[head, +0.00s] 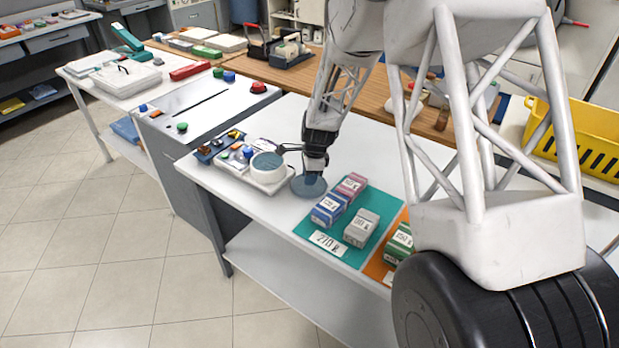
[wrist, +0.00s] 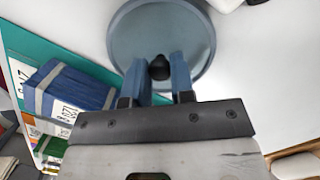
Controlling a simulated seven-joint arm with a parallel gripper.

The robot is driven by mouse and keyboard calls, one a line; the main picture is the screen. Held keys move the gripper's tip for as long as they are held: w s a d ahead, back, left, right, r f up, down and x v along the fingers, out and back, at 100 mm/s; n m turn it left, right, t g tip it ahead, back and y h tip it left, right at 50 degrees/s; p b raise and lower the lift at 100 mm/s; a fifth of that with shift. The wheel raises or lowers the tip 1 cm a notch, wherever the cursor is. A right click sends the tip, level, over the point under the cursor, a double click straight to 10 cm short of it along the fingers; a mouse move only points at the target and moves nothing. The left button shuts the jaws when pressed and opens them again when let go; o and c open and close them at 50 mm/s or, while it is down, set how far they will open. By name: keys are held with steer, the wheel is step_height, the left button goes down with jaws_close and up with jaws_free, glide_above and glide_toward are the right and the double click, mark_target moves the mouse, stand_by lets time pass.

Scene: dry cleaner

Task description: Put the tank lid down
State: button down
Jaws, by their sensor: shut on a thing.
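The tank lid (wrist: 150,30) is a round blue-grey disc with a dark knob (wrist: 159,69) at its middle. In the head view the lid (head: 308,187) is low over the white table, between a white round tank (head: 267,166) and the teal mat. My gripper (wrist: 160,75) is shut on the knob, its two blue fingers on either side of it. In the head view my gripper (head: 313,172) points down above the lid. Whether the lid touches the table, I cannot tell.
A teal mat (head: 335,256) to the right bears several labelled packs, including a blue one (head: 330,210). An orange mat (head: 378,270) with a green pack lies beyond it. Small coloured items stand left of the tank. White table (head: 235,192) is bare in front of the tank.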

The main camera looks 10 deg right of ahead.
steer(key=shift+f, duration=0.35)
steer(key=shift+f, duration=0.1)
steer(key=c, duration=1)
jaws_free()
steer(key=r, duration=0.4)
steer(key=d+r, duration=0.1)
steer(key=r, duration=0.7)
steer(key=shift+d, duration=0.4)
steer(key=shift+s+r, duration=0.1)
steer(key=shift+r, duration=0.05)
